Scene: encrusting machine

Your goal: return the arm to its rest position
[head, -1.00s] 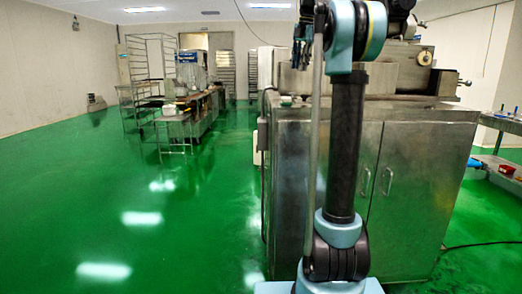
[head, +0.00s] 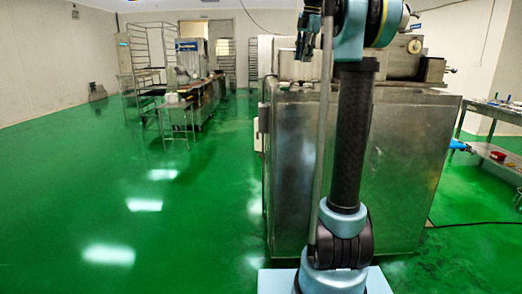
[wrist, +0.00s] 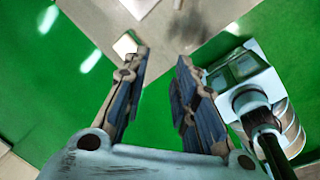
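My arm stands upright in the head view, a black link (head: 350,140) between light blue joints. My gripper (head: 308,46) hangs at the top of the picture, left of the upper joint, fingers down. My light blue base and lower arm show at the right of the wrist view.
A steel machine cabinet (head: 400,165) stands close behind my arm. A steel table (head: 495,112) is at the right, with a cable on the floor. Racks (head: 140,55) and a worktable (head: 205,95) stand far back. Green floor (head: 90,190) at the left is clear.

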